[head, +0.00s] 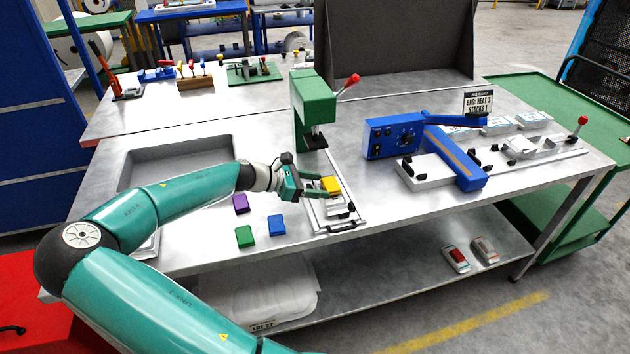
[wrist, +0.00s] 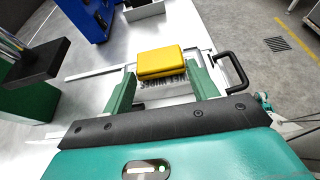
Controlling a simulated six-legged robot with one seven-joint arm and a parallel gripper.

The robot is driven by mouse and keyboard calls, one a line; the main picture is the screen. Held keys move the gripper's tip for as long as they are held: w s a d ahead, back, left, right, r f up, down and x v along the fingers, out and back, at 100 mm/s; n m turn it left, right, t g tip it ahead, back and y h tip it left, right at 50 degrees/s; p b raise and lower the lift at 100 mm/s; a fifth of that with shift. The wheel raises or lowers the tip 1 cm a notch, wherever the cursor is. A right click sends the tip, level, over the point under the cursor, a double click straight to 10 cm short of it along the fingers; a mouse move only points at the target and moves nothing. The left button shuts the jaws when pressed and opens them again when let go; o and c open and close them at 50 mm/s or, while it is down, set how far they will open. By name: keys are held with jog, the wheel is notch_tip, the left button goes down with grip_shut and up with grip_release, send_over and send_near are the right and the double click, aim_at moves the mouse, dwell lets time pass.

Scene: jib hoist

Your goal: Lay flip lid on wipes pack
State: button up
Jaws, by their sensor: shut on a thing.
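My gripper (wrist: 162,75) is shut on a yellow flip lid (wrist: 160,61), a flat block with a seam around its side. In the head view the lid (head: 330,184) shows at the tips of my fingers, above a tray (head: 340,225) with a black handle at the bench's front. Below the lid in the wrist view, a pale wipes pack (wrist: 165,82) shows a strip with dark lettering. The lid hides the rest of its top. I cannot tell whether lid and pack touch.
Purple (head: 240,204), green (head: 244,237) and blue (head: 277,225) blocks lie left of the tray. A green press (head: 312,105) with a red-knobbed lever stands behind it. A blue sealing machine (head: 395,137) is to the right. A shallow basin (head: 140,172) is at left.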

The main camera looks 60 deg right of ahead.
jog(key=shift+f, duration=0.35)
dwell(0.7)
jog(key=o, duration=1)
jog(key=v, duration=1.3)
jog(key=shift+w+a+r, duration=0.2)
jog(key=shift+a, duration=0.05)
